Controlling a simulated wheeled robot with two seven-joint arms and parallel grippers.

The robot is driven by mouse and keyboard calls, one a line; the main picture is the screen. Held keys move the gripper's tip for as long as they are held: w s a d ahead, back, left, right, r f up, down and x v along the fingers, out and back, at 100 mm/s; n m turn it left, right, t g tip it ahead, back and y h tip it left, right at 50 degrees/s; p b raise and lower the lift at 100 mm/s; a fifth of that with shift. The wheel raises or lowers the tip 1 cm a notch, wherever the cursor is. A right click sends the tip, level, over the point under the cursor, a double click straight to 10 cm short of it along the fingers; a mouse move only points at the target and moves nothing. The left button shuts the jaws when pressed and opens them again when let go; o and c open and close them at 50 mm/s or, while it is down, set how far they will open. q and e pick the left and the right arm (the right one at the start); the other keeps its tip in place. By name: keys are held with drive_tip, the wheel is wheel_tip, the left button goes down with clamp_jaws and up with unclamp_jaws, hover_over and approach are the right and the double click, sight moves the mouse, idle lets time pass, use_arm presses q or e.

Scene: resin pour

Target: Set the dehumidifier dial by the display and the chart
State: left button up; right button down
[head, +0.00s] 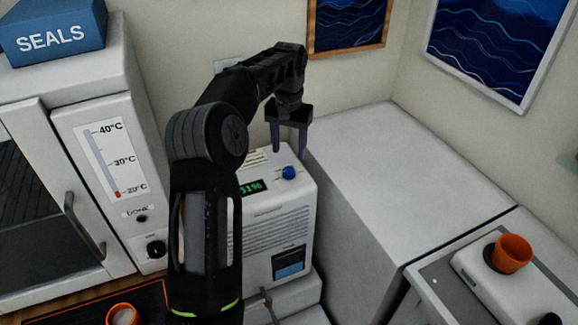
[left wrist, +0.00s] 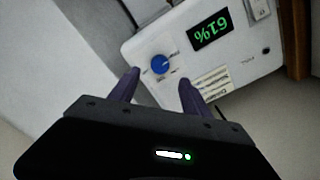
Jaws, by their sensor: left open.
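The white dehumidifier (head: 262,225) stands in the middle of the head view, partly hidden by my left arm. Its blue dial (head: 289,172) is on the top; the dial also shows in the left wrist view (left wrist: 160,64), with small marks around it. The green display (left wrist: 211,30) seems to read 61%; in the head view its left end is hidden. A printed label (left wrist: 213,82) with text too small to read lies beside the dial. My left gripper (head: 289,151) is open, pointing down just above the dial, its fingers apart and not visibly touching it. My right gripper is out of view.
A white oven-like cabinet (head: 125,165) with a temperature scale and black knob stands left, with a blue SEALS box (head: 52,38) on top. A bare white block (head: 400,165) is right of the dehumidifier. An orange cup (head: 512,253) stands at far right.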

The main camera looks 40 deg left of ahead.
sight(289, 170)
use_arm(q)
wheel_tip(289, 170, down, 7)
drive_tip(key=shift+f, duration=0.2)
drive_tip(key=shift+s, duration=0.1)
drive_tip(key=shift+c, duration=0.5)
clamp_jaws()
